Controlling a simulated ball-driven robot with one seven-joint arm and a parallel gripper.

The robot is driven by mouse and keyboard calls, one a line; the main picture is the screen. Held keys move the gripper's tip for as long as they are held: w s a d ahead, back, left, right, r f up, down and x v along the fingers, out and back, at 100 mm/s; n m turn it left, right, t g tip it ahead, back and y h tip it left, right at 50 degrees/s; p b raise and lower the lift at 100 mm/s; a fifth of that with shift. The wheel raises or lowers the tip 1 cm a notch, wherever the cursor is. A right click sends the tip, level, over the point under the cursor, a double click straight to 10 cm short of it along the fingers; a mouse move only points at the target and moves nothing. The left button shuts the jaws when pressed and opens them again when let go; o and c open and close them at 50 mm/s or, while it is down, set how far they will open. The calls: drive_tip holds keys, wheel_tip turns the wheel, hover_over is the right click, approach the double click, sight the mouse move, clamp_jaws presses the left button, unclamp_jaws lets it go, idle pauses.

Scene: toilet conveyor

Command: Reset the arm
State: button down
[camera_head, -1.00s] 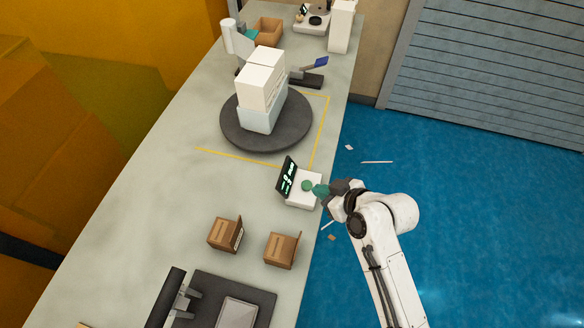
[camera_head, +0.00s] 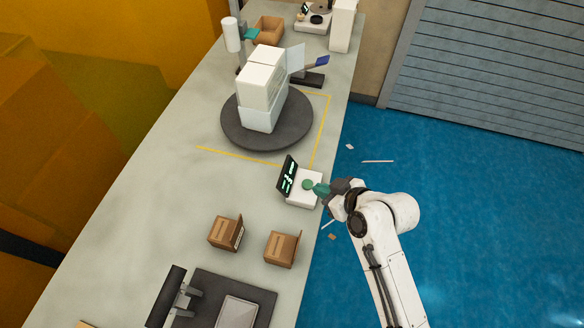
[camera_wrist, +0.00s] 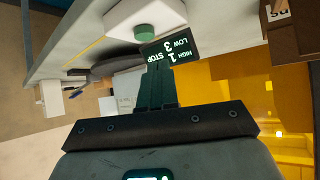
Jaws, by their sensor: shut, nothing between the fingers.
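My arm reaches up from the bottom right in the head view. My gripper (camera_head: 320,190) is shut and empty at the table's right edge. Its green fingertips are right beside the green button (camera_head: 308,185) of a small white control box (camera_head: 300,200); whether they touch cannot be told. In the wrist view my shut fingers (camera_wrist: 157,75) point at the box's dark screen (camera_wrist: 173,49), which reads HIGH, LOW, STOP, with the green button (camera_wrist: 144,32) beside it.
A dark round turntable (camera_head: 235,137) carries a white box stack (camera_head: 261,90). Two small brown boxes (camera_head: 224,233) (camera_head: 281,249) and a dark machine (camera_head: 205,300) stand on the grey table (camera_head: 130,215). Blue floor (camera_head: 460,180) lies open to the right.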

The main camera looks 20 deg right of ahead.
idle(0.8)
drive_tip(key=s+d+f+m+g+h+b, duration=0.1)
drive_tip(key=s+d+m+g, duration=0.1)
drive_tip(key=s, duration=0.5)
drive_tip(key=s+d+f+m+g+h+b, duration=0.1)
drive_tip(key=s+d+f+g+h+b, duration=0.1)
drive_tip(key=s, duration=0.6)
drive_tip(key=s+d+f+m+g+h+b, duration=0.1)
drive_tip(key=s+d+f+m+g, duration=0.1)
drive_tip(key=s, duration=0.6)
drive_tip(key=d+g, duration=0.1)
drive_tip(key=g, duration=0.1)
drive_tip(key=shift+s+f+m+g+b, duration=0.2)
drive_tip(key=shift+s+m+g+b, duration=0.1)
drive_tip(key=shift+b, duration=0.1)
drive_tip(key=shift+w+d, duration=0.1)
drive_tip(key=shift+w, duration=0.05)
